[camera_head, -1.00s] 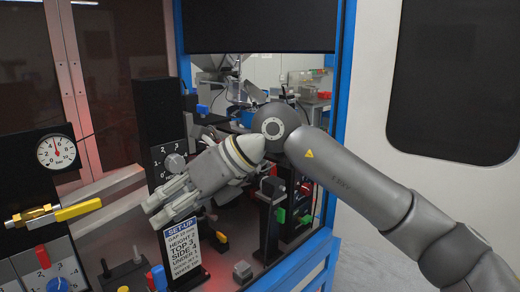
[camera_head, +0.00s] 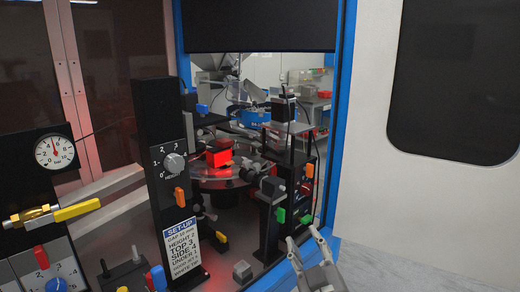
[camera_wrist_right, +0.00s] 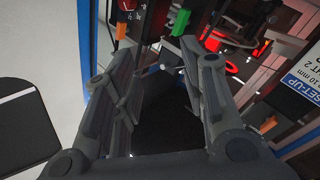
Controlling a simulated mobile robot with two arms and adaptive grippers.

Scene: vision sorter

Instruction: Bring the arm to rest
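My right gripper (camera_head: 308,247) is at the bottom of the head view, right of centre, in front of the blue frame post's foot. Most of its arm is out of the picture. In the right wrist view its two fingers (camera_wrist_right: 165,85) stand wide apart with nothing between them. A dark area shows beyond the gap. My left gripper is in neither view.
The blue-framed sorter opening holds a round glass disc (camera_head: 215,183), a black post with a dial (camera_head: 174,163) and a set-up card (camera_head: 184,246). A pressure gauge (camera_head: 56,151) and yellow-handled valve (camera_head: 77,210) stand at left. A white panel (camera_head: 430,195) is at right.

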